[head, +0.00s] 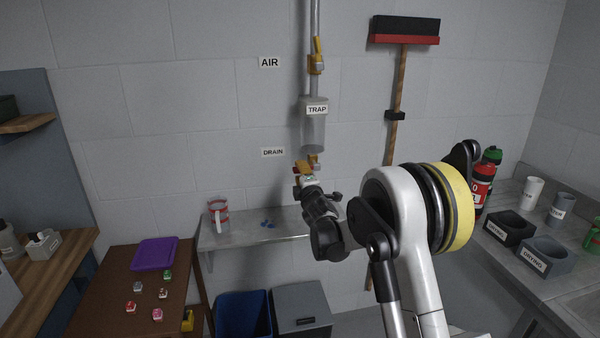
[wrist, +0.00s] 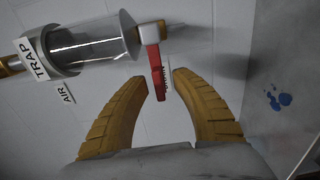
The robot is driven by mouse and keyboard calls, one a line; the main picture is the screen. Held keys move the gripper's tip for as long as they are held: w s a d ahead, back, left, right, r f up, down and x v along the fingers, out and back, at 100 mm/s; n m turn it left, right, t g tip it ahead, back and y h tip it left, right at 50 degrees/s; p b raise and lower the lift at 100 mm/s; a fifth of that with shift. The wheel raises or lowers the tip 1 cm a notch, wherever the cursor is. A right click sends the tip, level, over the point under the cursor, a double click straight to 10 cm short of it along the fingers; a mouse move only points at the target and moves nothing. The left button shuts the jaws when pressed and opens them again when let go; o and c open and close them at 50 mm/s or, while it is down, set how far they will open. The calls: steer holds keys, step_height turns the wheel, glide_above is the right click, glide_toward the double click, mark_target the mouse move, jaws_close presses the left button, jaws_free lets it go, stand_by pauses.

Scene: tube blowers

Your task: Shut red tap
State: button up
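The red tap is a flat red lever (wrist: 155,70) on a pale valve body (wrist: 152,35) below the clear trap cylinder (wrist: 95,43), as seen in the wrist view. In the head view it sits beside the DRAIN label, and only a bit of red (head: 296,170) shows by my fingers. My gripper (wrist: 160,80) is open, its two yellow ribbed fingers spread with the lever's free end near and between the tips. I cannot tell whether a finger touches the lever. In the head view my gripper (head: 304,168) is just under the trap (head: 313,130).
A yellow tap (head: 316,62) is on the pipe above the trap. A squeegee (head: 398,90) hangs to the right. The wall left of the pipe is clear apart from labels.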

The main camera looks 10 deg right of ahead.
steer(key=s, duration=1.1)
steer(key=shift+s, duration=0.2)
